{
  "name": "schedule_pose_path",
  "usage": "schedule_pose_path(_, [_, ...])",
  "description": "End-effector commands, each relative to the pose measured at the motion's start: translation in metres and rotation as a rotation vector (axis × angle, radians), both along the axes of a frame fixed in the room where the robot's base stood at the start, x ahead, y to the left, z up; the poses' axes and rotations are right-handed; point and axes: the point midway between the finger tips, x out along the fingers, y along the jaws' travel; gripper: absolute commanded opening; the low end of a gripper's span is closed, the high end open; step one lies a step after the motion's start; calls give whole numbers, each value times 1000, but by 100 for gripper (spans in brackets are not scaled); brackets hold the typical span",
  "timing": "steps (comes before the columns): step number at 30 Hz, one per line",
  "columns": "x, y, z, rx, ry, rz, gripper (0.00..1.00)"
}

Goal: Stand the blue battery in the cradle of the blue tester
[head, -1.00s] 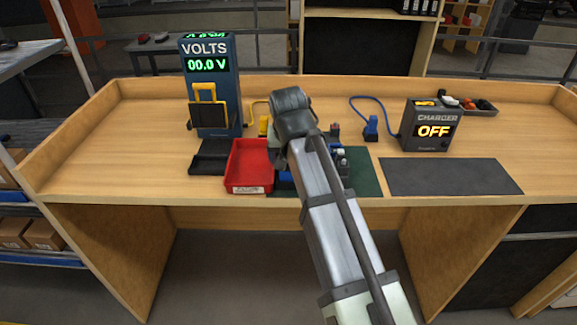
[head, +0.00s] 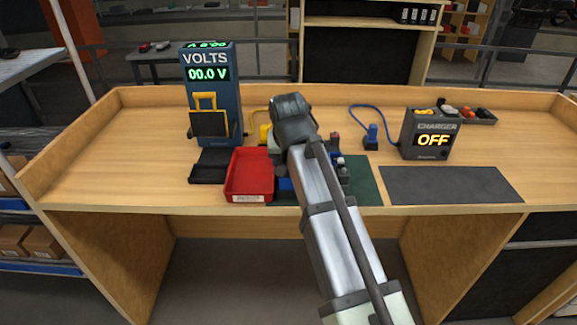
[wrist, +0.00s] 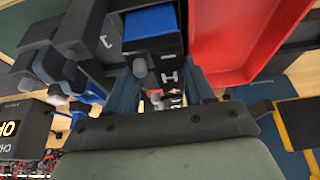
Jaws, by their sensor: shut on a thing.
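The blue tester (head: 227,95) stands at the back left and reads 00.0 V, with a yellow handle and dark plate (head: 208,124) on its front. A low black tray-like part (head: 210,167) lies before it; I cannot tell the cradle's exact shape. My gripper (wrist: 163,92) is shut on a dark-bodied battery with a blue face (wrist: 150,22), its grey terminals toward the wrist camera. The battery's lower end is hidden. In the head view my arm covers gripper and battery, right of the red bin. The tester's yellow handle (wrist: 292,125) shows at right in the wrist view.
A red bin (head: 248,178) lies between the tester and my arm. A dark rack marked 1 (wrist: 103,42) is beside the battery. The charger (head: 432,135) reads OFF, with a blue plug (head: 371,137) nearby. A grey mat (head: 450,185) at right is bare.

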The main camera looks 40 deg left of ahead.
Motion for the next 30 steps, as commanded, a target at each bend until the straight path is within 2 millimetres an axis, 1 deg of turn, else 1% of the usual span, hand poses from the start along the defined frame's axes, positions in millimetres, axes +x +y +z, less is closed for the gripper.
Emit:
schedule_pose_path(12, [1, 2, 68, 3, -2, 0, 8])
schedule_pose_path(16, [1, 2, 82, 3, -2, 1, 8])
schedule_pose_path(20, [-2, 7, 90, 2, -2, 42, 8])
schedule_pose_path(23, [-8, 20, 92, 2, 0, 130, 8])
schedule_pose_path(26, [-17, 39, 92, 2, -1, 269, 8])
schedule_pose_path(30, [-35, 71, 90, 3, 0, 507, 8])
